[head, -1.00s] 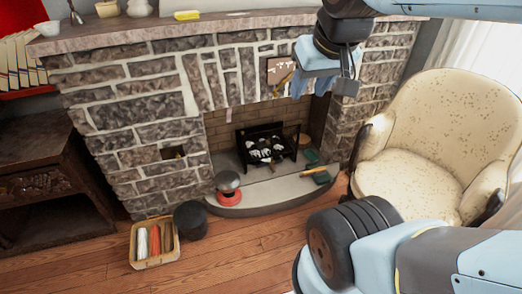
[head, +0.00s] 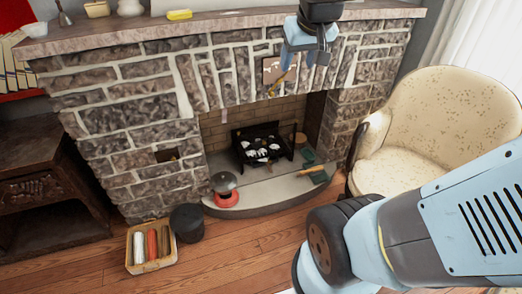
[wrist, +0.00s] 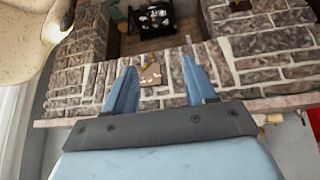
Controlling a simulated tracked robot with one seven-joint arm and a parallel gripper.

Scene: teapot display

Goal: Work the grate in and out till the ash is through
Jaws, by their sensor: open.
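The black fire grate (head: 262,146) stands in the fireplace opening on the pale hearth, with whitish lumps and dark pieces in it. It also shows at the top of the wrist view (wrist: 152,16), partly cut off. My gripper (head: 312,58) is open and empty, up in front of the stone chimney breast near the mantel, well above the grate. In the wrist view its two blue fingers (wrist: 160,72) are spread apart. I cannot make out any ash below the grate.
A small panel (head: 274,70) hangs on the stonework by my gripper. The mantel (head: 225,33) juts out above. A red-based pot (head: 225,190) and a green-bladed shovel (head: 319,177) are on the hearth (head: 262,192). A black bucket (head: 187,222), a basket (head: 150,268) and a cream armchair (head: 440,130) flank it.

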